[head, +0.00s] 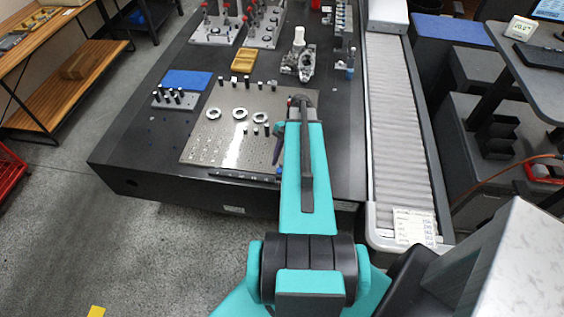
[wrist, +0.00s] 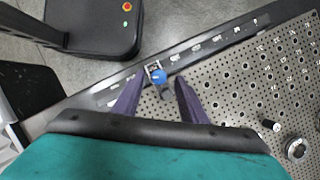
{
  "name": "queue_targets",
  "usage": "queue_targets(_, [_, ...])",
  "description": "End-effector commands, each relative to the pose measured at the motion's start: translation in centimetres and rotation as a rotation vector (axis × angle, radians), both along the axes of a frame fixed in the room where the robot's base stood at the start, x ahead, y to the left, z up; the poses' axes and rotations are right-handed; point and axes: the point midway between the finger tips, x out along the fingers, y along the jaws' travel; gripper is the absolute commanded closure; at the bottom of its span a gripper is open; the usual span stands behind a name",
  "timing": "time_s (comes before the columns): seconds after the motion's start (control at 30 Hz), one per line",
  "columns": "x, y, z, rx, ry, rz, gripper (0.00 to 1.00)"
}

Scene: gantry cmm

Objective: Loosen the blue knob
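The blue knob (wrist: 158,76) sits on a small metal clamp near the edge of the perforated plate in the wrist view. My gripper (wrist: 159,84) is open, with one dark purple finger on each side of the knob as seen from the wrist. I cannot tell how far above the knob the fingertips are, and I see no contact. In the head view my gripper (head: 277,146) hangs over the right part of the plate, partly covered by my arm.
The perforated plate (head: 208,150) carries several metal rings and dark pins. A blue pad (head: 186,80), a wooden block (head: 243,60) and a metal part (head: 300,62) stand behind it. A roller conveyor (head: 396,120) runs along the right. The plate's front left is mostly clear.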

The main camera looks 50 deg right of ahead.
Motion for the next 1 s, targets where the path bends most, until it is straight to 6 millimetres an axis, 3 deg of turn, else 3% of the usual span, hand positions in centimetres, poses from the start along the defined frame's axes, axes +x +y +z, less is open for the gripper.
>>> queue_targets(0.53, [0.0,0.4,-0.9,-0.001,0.000,0.001,0.61])
queue_targets(0.77, [0.1,0.4,-0.9,0.000,-0.001,0.001,1.00])
queue_targets(0.83, [0.3,-0.6,-0.9,-0.001,-0.002,0.000,1.00])
queue_targets(1.0, [0.2,0.2,-0.9,-0.004,-0.004,0.007,1.00])
